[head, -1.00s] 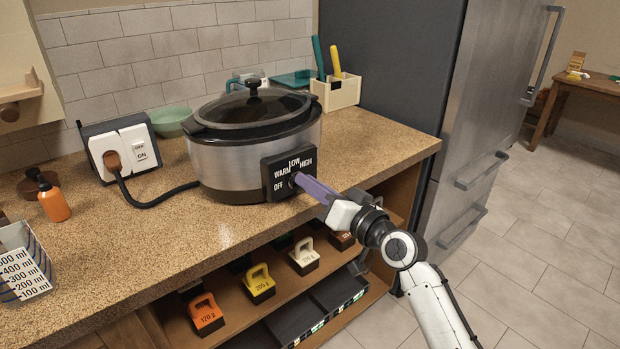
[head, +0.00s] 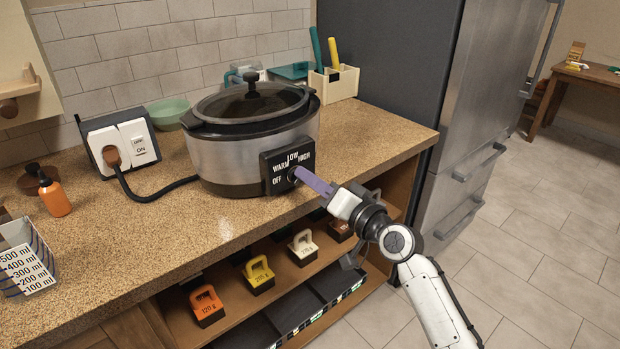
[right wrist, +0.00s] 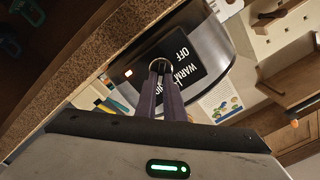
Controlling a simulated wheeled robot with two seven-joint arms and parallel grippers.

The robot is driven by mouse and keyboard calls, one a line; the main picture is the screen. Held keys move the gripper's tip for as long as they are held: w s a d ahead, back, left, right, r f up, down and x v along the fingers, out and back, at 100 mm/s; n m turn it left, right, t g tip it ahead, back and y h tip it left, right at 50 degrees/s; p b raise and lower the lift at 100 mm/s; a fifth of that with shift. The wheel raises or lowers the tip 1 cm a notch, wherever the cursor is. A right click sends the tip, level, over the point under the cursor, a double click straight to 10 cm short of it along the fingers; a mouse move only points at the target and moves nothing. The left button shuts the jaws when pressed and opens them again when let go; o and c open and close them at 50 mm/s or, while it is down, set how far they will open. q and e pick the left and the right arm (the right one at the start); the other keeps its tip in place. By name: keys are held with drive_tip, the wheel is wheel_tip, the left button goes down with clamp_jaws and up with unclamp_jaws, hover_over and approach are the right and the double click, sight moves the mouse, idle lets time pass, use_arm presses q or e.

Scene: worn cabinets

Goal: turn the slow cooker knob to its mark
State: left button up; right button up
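The slow cooker (head: 228,160) stands on the counter, a silver pot with a dark lid. Its black control panel (head: 273,184) carries the words OFF, WARM, LOW and HIGH around a small knob. My right gripper (head: 297,173) reaches the panel from the front right, its purple fingers at the knob. In the right wrist view the two fingers (right wrist: 160,68) lie close together, with the round knob (right wrist: 161,63) between their tips. The fingers cover most of the knob, so I cannot read its pointer. The panel also shows there (right wrist: 184,65). My left gripper is not in view.
A power cord runs from the cooker to a wall outlet box (head: 122,145). An orange bottle (head: 54,197) and a measuring container (head: 25,262) stand at the left. Below is an open shelf with labelled weights (head: 258,272). A utensil holder (head: 334,85) stands behind, beside the fridge (head: 465,100).

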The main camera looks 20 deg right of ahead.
drive_tip(key=o, duration=0.4)
drive_tip(key=shift+o, duration=0.2)
drive_tip(key=shift+s, duration=0.1)
drive_tip(key=b+v, duration=0.1)
drive_tip(key=v, duration=0.9)
drive_tip(key=shift+s+f, duration=0.1)
drive_tip(key=s+a+f+n+g+h, duration=0.15)
drive_tip(key=s+f, duration=0.35)
drive_tip(key=f, duration=0.6)
drive_tip(key=s+a+f+n+g+h, duration=0.1)
drive_tip(key=s+f+g, duration=0.3)
drive_tip(key=f, duration=0.6)
drive_tip(key=s+a+f+n+g, duration=0.1)
drive_tip(key=s+a+f+n, duration=0.1)
drive_tip(key=s+f, duration=0.4)
drive_tip(key=s+a+f+n+g+h, duration=0.1)
drive_tip(key=s+a+f+n+g, duration=0.1)
drive_tip(key=s+f, duration=0.5)
drive_tip(key=s, duration=0.3)
drive_tip(key=shift+s+f, duration=0.2)
drive_tip(key=shift+s, duration=0.15)
